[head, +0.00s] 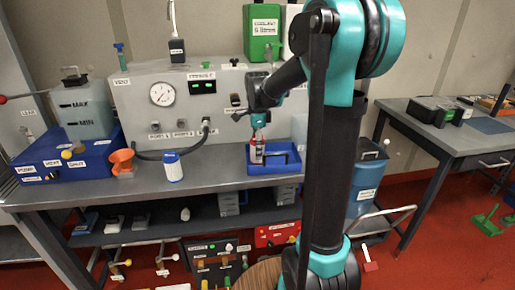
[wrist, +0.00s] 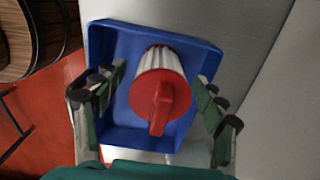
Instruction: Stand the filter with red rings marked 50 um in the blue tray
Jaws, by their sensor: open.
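The filter (wrist: 160,88) has a white pleated body and a red end with a red grip, facing the camera in the wrist view. It stands upright inside the blue tray (wrist: 105,45); the head view also shows the filter (head: 256,152) at the left part of the tray (head: 287,168). No 50 um marking is readable. My gripper (wrist: 158,98) is open, with one finger on each side of the filter and gaps visible between. In the head view my gripper (head: 258,132) is right above the filter. The filter's lower end is hidden.
The grey panel with a gauge (head: 162,94) rises behind. A blue drum (head: 368,175) stands to the right. Bare bench lies between bottle and tray.

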